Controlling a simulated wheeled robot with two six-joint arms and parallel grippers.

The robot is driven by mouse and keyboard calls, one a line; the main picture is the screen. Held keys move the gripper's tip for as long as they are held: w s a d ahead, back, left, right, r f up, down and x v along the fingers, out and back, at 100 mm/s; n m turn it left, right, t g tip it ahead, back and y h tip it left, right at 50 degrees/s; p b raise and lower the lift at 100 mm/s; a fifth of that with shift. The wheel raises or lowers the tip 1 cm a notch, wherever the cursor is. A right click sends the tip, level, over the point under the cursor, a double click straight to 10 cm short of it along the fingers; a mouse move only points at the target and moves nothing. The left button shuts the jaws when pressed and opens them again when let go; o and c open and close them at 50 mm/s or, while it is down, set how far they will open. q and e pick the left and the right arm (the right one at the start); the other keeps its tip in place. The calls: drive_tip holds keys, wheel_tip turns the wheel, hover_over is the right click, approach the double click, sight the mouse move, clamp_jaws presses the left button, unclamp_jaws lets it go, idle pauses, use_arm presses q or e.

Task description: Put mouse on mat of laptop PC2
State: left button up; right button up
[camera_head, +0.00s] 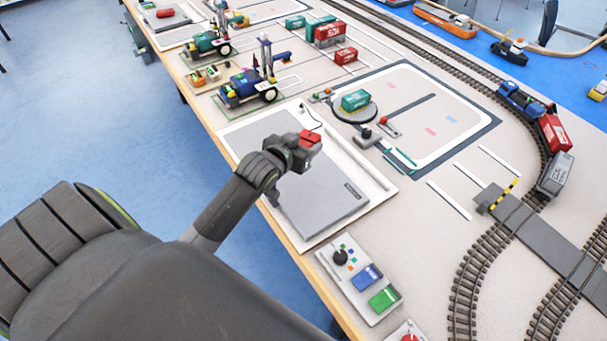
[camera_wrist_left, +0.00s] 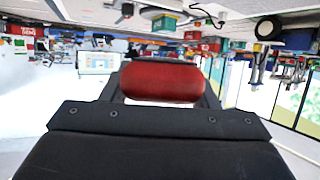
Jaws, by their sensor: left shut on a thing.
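My left gripper (camera_head: 303,152) is shut on a red, rounded mouse (camera_head: 311,138). It holds the mouse above the far part of a closed grey laptop (camera_head: 325,205), which lies on a white board (camera_head: 385,190). In the left wrist view, the red mouse (camera_wrist_left: 160,82) sits between the fingers. A flat grey mat (camera_head: 250,130) lies on the same board, beyond the laptop and partly behind my gripper. I cannot read which laptop is PC2. My right gripper is not in view.
A control box (camera_head: 360,278) with a joystick and blue and green panels stands nearer than the board. Toy cranes (camera_head: 250,85) stand beyond it. A small joystick (camera_head: 367,137) is to the right. Another red item (camera_head: 165,13) lies at the far left.

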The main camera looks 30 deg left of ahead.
use_arm(q)
drive_tip(key=shift+f+p, duration=0.3)
drive_tip(key=shift+f, duration=4.45)
drive_tip(key=shift+f, duration=0.15)
drive_tip(key=o, duration=1)
drive_tip(key=shift+f, duration=0.1)
